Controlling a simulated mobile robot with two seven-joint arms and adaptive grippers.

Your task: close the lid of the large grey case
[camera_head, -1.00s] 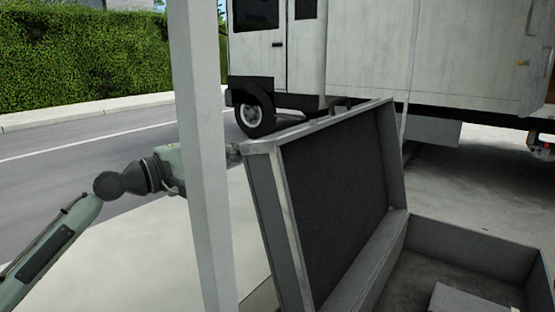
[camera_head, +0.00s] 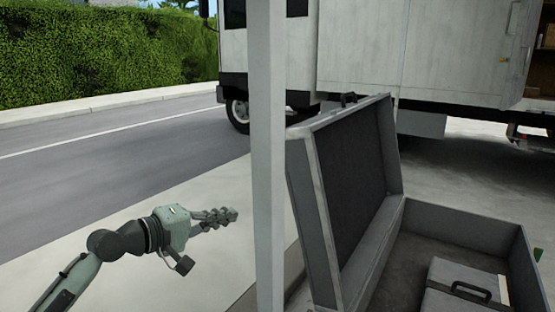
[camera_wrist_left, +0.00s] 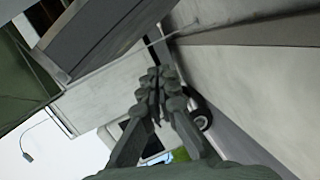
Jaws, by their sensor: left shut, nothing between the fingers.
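The large grey case (camera_head: 465,216) stands open at the lower right of the head view. Its lid (camera_head: 352,190) is raised and leans back to the left, with a dark lining and a handle on its upper edge. My left gripper (camera_head: 232,215) is shut and empty. It is left of the lid, apart from it, with a pale post between them in the picture. In the left wrist view the shut fingers (camera_wrist_left: 158,95) show in the middle, and a grey panel, perhaps the lid (camera_wrist_left: 95,35), is at the upper left. My right gripper is not in view.
A pale upright post (camera_head: 267,150) crosses the head view between my left gripper and the lid. A smaller grey box (camera_head: 455,278) with a handle lies in the case. A white truck (camera_head: 420,55) stands behind. Pavement (camera_head: 130,240) and road to the left are clear.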

